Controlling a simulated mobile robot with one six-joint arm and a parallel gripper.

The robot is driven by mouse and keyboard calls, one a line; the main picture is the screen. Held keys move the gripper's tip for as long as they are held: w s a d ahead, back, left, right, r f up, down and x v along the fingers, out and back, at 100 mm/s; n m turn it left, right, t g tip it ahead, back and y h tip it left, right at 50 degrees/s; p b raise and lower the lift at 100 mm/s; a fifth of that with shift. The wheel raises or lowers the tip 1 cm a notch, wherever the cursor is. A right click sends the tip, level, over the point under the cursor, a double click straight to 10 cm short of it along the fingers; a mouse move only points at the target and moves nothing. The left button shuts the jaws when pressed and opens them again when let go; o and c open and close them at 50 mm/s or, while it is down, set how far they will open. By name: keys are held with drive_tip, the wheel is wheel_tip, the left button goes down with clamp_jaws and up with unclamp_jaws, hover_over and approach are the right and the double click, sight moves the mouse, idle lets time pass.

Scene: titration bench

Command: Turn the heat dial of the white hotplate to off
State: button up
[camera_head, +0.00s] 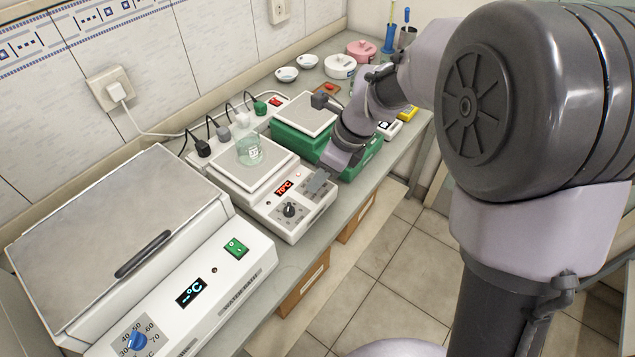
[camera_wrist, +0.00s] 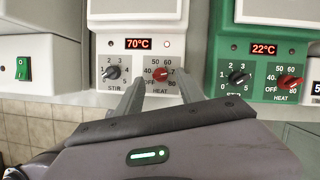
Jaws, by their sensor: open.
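The white hotplate (camera_head: 222,172) stands on the bench with a glass beaker (camera_head: 249,150) on its plate. Its lit display (camera_wrist: 138,43) reads 70°C. The red heat dial (camera_wrist: 161,74) is at the right of its front panel, with OFF marked at its lower left; the pointer seems turned toward the right-hand marks, but is too small to read exactly. The dark stir dial (camera_wrist: 112,72) is to its left. My gripper (camera_wrist: 160,78) is open, its fingers on either side of the heat dial in the picture; contact cannot be told. In the head view, my gripper (camera_head: 319,182) hides the heat dial.
A green hotplate (camera_wrist: 262,50) reading 22°C, with a similar red dial, stands close on the right. A white water bath (camera_head: 215,262) with a green switch (camera_wrist: 23,68) is on the left. Cables and plugs (camera_head: 203,147) lie behind. The bench's front edge is close.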

drive_tip(key=shift+x, duration=1.1)
clamp_jaws()
